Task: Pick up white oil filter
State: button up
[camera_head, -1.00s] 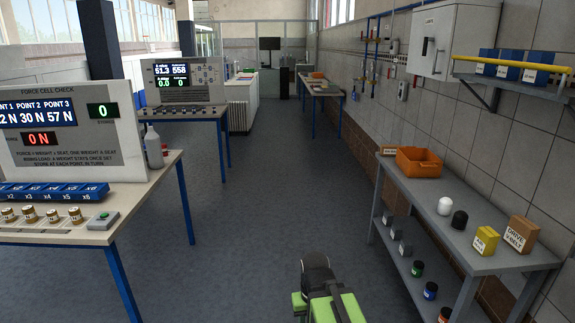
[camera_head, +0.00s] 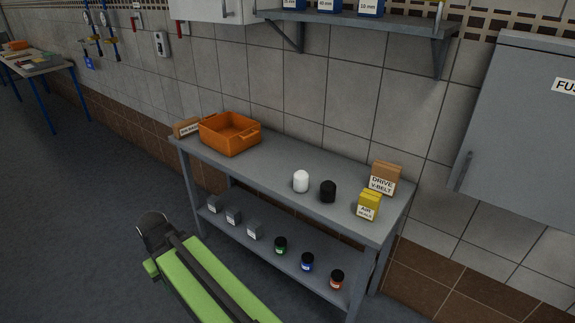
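The white oil filter (camera_head: 301,181) is a small white domed cylinder. It stands upright on the grey bench top (camera_head: 262,168), just left of a similar black filter (camera_head: 328,191). My green and black arm shows at the lower left, in front of the bench and well apart from the white filter. The dark rounded end of the arm is in view, but I cannot make out the gripper's fingers.
An orange bin (camera_head: 230,134) and a small box (camera_head: 186,127) stand on the bench's left. A yellow box (camera_head: 369,205) and a drive-belt box (camera_head: 384,178) stand right of the filters. The lower shelf (camera_head: 262,246) holds grey boxes and jars. A wall shelf (camera_head: 350,20) overhangs behind.

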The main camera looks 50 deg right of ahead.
aim_at(301, 178)
jog(key=z, duration=0.15)
jog(key=i, duration=1.25)
jog(key=z, duration=0.25)
